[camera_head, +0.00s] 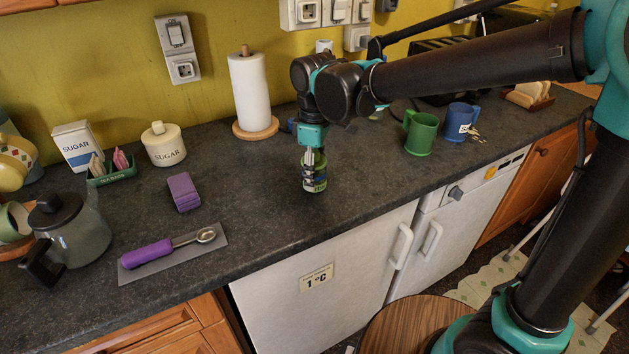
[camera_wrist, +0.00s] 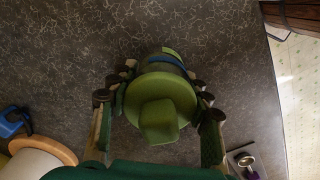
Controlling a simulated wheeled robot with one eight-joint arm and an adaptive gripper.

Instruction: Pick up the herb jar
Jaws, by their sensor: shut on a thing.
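The herb jar (camera_head: 319,183) is a small green jar with a label, upright near the middle of the counter in the head view. In the wrist view its green lid and square knob (camera_wrist: 158,118) face the camera. My gripper (camera_head: 310,160) comes down over the jar from above, with its fingers on either side. In the wrist view my gripper (camera_wrist: 160,98) is shut on the jar, the finger pads touching its left and right sides. I cannot tell whether the jar's base touches the counter.
A paper towel roll (camera_head: 250,92) stands behind the jar. A green mug (camera_head: 420,133) and a blue mug (camera_head: 459,122) stand to the right. The counter (camera_head: 262,205) around the jar is clear.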

